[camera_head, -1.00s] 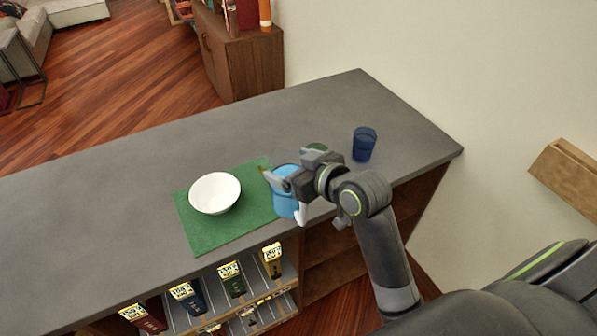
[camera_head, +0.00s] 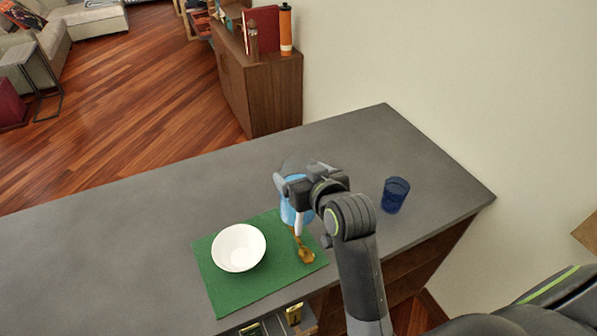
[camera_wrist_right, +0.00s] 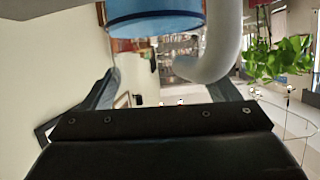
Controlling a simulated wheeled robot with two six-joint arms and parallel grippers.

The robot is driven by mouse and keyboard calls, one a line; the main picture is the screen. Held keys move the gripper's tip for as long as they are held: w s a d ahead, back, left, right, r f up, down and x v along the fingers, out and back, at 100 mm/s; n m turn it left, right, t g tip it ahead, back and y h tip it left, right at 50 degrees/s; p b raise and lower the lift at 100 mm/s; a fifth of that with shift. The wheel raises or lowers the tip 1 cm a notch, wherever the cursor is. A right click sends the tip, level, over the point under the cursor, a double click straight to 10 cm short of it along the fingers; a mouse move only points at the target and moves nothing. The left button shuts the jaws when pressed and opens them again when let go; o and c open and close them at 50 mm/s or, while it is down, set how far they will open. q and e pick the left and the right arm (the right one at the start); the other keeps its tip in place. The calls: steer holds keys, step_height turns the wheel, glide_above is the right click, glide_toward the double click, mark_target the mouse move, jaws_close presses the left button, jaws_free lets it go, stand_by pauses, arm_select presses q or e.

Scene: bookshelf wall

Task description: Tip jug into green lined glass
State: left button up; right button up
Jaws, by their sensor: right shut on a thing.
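My right gripper (camera_head: 298,187) is shut on a light blue jug (camera_head: 290,213) with a whitish handle (camera_head: 298,223), above the right part of the green mat. The jug and its curved handle (camera_wrist_right: 215,60) fill the top of the right wrist view, where the jug's blue side (camera_wrist_right: 155,14) shows. A faint clear shape (camera_head: 297,165) shows just behind the gripper; I cannot tell what it is. An amber-brown patch (camera_head: 304,254) shows below the handle, apparently liquid on the mat. I cannot make out the green lined glass; my right arm may hide it. My left gripper is out of view.
A white bowl (camera_head: 239,248) sits on the green mat (camera_head: 240,295). A dark blue glass (camera_head: 396,195) stands right of my arm on the grey counter (camera_head: 150,225). The counter's left and back are clear. A wooden cabinet (camera_head: 275,95) stands beyond, beside the wall.

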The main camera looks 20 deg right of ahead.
steer(key=shift+d+f, duration=0.2)
steer(key=shift+d, duration=0.15)
steer(key=shift+d+f, duration=0.25)
steer(key=shift+f, duration=0.05)
steer(key=d+f+m, duration=0.1)
steer(key=d+f+y, duration=0.1)
steer(key=shift+w+d+f+m, duration=0.2)
steer(key=shift+d+f+m, duration=0.05)
steer(key=shift+f+m, duration=0.15)
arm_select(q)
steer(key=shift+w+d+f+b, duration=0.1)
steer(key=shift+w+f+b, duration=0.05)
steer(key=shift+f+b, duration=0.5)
arm_select(e)
steer(key=d+f+m+y, duration=0.2)
steer(key=d+f+m, duration=0.1)
steer(key=d, duration=0.2)
steer(key=shift+w+f+m+y, duration=0.15)
steer(key=shift+f+m+y, duration=0.1)
steer(key=shift+m+y, duration=0.15)
steer(key=shift+a, duration=0.1)
